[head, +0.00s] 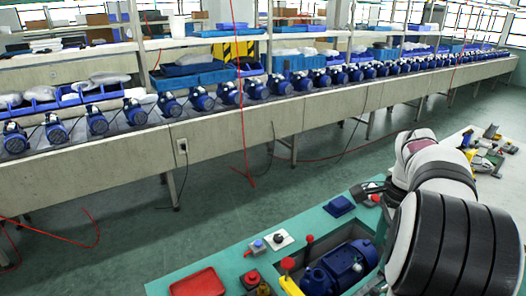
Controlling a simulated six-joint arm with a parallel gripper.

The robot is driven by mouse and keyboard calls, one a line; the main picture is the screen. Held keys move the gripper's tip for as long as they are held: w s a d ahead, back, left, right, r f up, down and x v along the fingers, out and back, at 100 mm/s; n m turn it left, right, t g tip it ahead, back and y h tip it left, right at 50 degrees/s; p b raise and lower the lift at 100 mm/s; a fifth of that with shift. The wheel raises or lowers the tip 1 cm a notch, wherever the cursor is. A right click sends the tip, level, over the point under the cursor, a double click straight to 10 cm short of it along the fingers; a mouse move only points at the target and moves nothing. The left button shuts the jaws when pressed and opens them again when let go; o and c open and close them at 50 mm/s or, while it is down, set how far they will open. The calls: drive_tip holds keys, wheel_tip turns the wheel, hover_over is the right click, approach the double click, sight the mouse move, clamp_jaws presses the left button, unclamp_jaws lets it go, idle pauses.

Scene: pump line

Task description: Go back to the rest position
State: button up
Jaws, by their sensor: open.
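My arm comes in from the lower right and reaches over the teal bench (222,262). A blue pump (345,266) lies in a recess of the bench, apart from the gripper; my arm hides part of the bench's right side.
A red tray (198,283), red-topped levers (288,264) and buttons (279,238) are on the bench. Tools lie on a pale table (512,185) at right. Behind, a long line (215,140) carries many blue pumps. Green floor (225,205) lies open between.

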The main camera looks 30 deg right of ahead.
drive_tip(key=w+a+r+n, duration=0.1)
drive_tip(key=w+a+n, duration=0.15)
drive_tip(key=a, duration=0.55)
drive_tip(key=w+a+r+n, duration=0.15)
drive_tip(key=a+n, duration=0.25)
drive_tip(key=a, duration=0.4)
drive_tip(key=s+a+f+n, duration=0.2)
drive_tip(key=s+a+n, duration=0.1)
drive_tip(key=a, duration=0.4)
drive_tip(key=s+a+f+n+y, duration=0.1)
drive_tip(key=s+a+f+n, duration=0.1)
drive_tip(key=s+a+n, duration=0.2)
drive_tip(key=s+a+f+n, duration=0.2)
drive_tip(key=s+a+n, duration=0.2)
drive_tip(key=a+n, duration=0.3)
drive_tip(key=a, duration=0.4)
drive_tip(key=shift+s+y, duration=0.15)
drive_tip(key=shift+y, duration=0.25)
